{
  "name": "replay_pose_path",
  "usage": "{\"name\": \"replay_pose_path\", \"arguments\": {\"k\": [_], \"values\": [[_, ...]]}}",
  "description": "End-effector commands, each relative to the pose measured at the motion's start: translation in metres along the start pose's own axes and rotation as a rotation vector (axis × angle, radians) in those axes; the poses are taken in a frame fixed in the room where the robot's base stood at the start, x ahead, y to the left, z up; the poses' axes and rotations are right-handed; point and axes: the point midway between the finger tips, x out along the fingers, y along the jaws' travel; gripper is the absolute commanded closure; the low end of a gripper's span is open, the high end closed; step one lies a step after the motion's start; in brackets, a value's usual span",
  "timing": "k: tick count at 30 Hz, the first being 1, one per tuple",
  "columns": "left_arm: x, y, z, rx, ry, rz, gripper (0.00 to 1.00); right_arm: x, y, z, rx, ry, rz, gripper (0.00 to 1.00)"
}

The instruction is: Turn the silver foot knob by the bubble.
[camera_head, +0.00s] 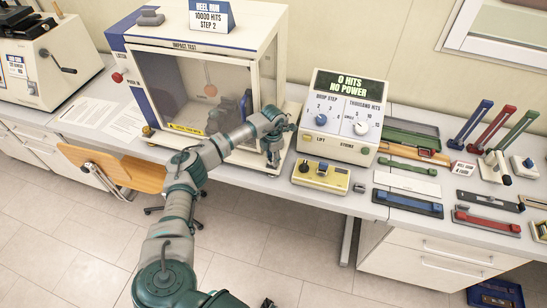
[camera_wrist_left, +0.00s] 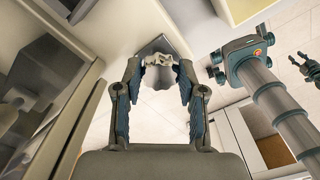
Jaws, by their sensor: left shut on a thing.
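The cream impact test machine (camera_head: 272,62) stands on the bench. My left gripper (camera_head: 273,160) reaches down at its front right corner, near the bench's front edge. In the left wrist view, my left gripper's fingers (camera_wrist_left: 159,85) are on either side of a small silver-white knob (camera_wrist_left: 158,60) at the machine's base, and the gripper is shut on it. In the head view my gripper hides this knob. A brass foot (camera_head: 148,131) shows at the machine's front left corner. I cannot make out the bubble. My right gripper (camera_wrist_left: 301,60) shows small at the wrist view's right edge.
A control console (camera_head: 340,110) reading "0 HITS NO POWER" stands right of the machine. A yellow box with knobs (camera_head: 321,177) lies before it at the bench edge. Coloured trays and tools fill the right bench. An orange chair (camera_head: 125,166) stands below left.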

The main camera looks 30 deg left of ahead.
Motion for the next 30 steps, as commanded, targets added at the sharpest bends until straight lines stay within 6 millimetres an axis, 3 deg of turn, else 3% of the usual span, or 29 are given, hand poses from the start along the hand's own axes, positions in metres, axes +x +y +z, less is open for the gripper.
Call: {"name": "replay_pose_path", "arguments": {"k": [1, 2, 5, 17, 30], "values": [[0.001, 0.002, -0.003, -0.004, 0.008, 0.002, 0.95, 0.000, 0.000, 0.000, 0.000, 0.000, 0.000, 0.60], [0.001, 0.002, -0.003, -0.004, 0.008, 0.002, 0.58, 0.000, 0.000, 0.000, 0.000, 0.000, 0.000, 0.60], [0.001, 0.002, -0.003, -0.004, 0.007, 0.002, 0.35, 0.000, 0.000, 0.000, 0.000, 0.000, 0.000, 0.60], [-0.008, 0.001, 0.001, -0.003, 0.002, 0.002, 0.35, 0.000, 0.001, 0.001, -0.002, 0.001, 0.001, 0.60], [-0.097, 0.003, -0.001, -0.003, 0.001, 0.001, 0.35, 0.000, 0.000, 0.001, -0.001, 0.001, -0.001, 0.60]]}}
